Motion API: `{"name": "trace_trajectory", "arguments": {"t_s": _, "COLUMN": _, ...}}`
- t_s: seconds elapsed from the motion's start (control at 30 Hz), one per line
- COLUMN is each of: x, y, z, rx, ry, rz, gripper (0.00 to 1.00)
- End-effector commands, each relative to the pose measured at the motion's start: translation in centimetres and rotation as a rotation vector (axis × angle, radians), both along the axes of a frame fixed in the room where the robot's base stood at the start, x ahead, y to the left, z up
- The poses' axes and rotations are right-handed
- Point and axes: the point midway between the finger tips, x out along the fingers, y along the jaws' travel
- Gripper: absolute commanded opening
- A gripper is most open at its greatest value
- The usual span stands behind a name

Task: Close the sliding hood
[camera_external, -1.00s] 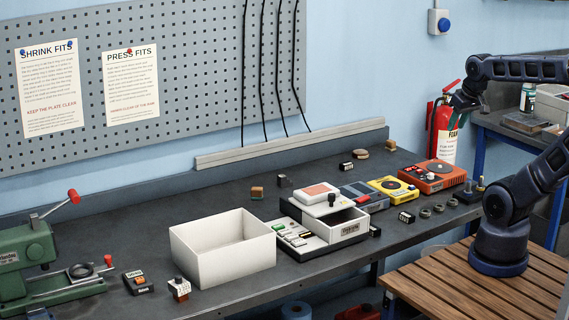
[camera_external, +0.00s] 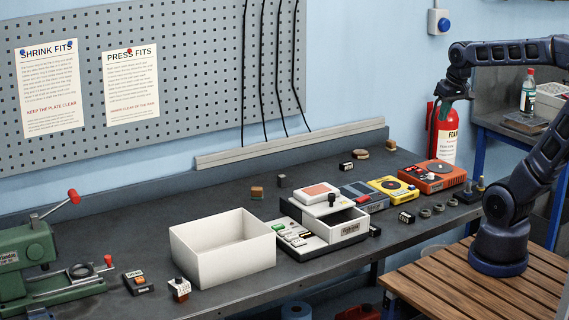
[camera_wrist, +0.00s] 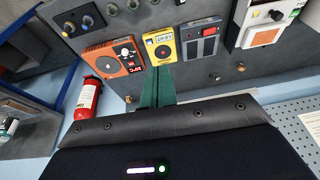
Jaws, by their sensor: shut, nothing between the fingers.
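The sliding hood (camera_external: 318,192) is the white upper part of a white machine in the middle of the bench, with a reddish panel and a black knob (camera_external: 331,198) on top. A dark gap shows under the hood, above the machine's labelled front wall (camera_external: 350,230). The machine's base carries a row of keys. Part of it also shows in the wrist view (camera_wrist: 266,28), at the upper right. My gripper (camera_external: 439,115) hangs in the air right of the machine, touching nothing. In the wrist view its green fingers (camera_wrist: 157,82) are together and empty.
A white open box (camera_external: 222,262) stands left of the machine. Grey, yellow (camera_external: 393,188) and orange (camera_external: 440,176) devices stand to its right. Small blocks and rings lie around. A green press (camera_external: 35,265) is at far left; a fire extinguisher (camera_external: 446,140) stands behind.

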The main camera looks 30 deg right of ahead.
Motion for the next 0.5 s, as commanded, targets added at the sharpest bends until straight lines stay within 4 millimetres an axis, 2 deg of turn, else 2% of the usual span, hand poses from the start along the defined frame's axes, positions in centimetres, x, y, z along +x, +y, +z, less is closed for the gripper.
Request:
{"name": "trace_trajectory", "arguments": {"t_s": 0.03, "x": 1.3, "y": 0.5, "z": 0.3, "rx": 0.005, "ry": 0.025, "rz": 0.004, "gripper": 0.00}}
{"name": "trace_trajectory", "arguments": {"t_s": 0.2, "x": 5.1, "y": 2.3, "z": 1.2, "rx": 0.020, "ry": 0.093, "rz": 0.007, "gripper": 0.00}}
{"name": "trace_trajectory", "arguments": {"t_s": 0.5, "x": 12.0, "y": 6.3, "z": 1.4, "rx": 0.037, "ry": 0.217, "rz": 0.012, "gripper": 0.00}}
